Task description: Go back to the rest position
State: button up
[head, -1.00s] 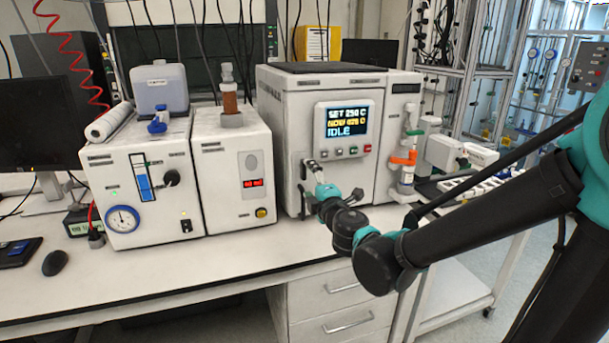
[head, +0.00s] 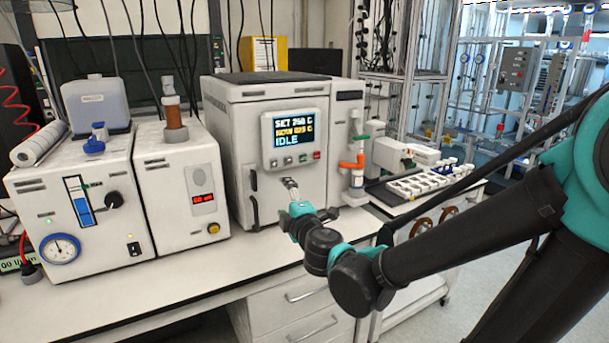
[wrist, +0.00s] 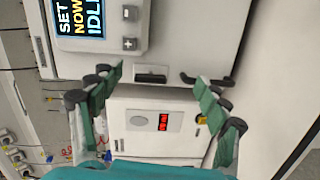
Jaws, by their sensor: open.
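My gripper (head: 291,187) is in front of the white oven-like reactor unit (head: 235,140), near the bench top, below its display (head: 295,138) reading SET 250 C and IDLE. In the wrist view my gripper (wrist: 158,88) shows two green-and-black fingers spread wide with nothing between them. Past the fingers stand the reactor front and the white box with a red readout (wrist: 155,125). The head view does not show whether the fingertips touch anything.
The white box with the red readout (head: 178,190) and a gauge box (head: 75,210) stand at left on the bench (head: 190,275). A valve with an orange handle (head: 352,168) and a tray of vials (head: 420,185) are at right. The bench front is clear.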

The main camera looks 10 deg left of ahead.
jog(key=w+d+f+m+g+h, duration=0.1)
jog(key=d+f+m+h, duration=0.25)
jog(key=d, duration=0.45)
jog(key=w+d+f+m+g+h, duration=0.1)
jog(key=d+f+m+h, duration=0.2)
jog(key=d+m, duration=0.35)
jog(key=d+f+m+g+h, duration=0.1)
jog(key=d+f+m+h, duration=0.2)
jog(key=d, duration=0.6)
jog(key=s+d+f+m+g, duration=0.5)
jog(key=s+d+f, duration=0.1)
jog(key=d+f, duration=0.25)
jog(key=s+f+m+g+y, duration=0.1)
jog(key=s+f+m+g, duration=0.2)
jog(key=s, duration=0.6)
notch_tip(320, 180, down, 3)
jog(key=shift+r+m, duration=0.2)
jog(key=shift+m, duration=0.4)
jog(key=shift+a+y, duration=0.1)
jog(key=shift+y, duration=0.15)
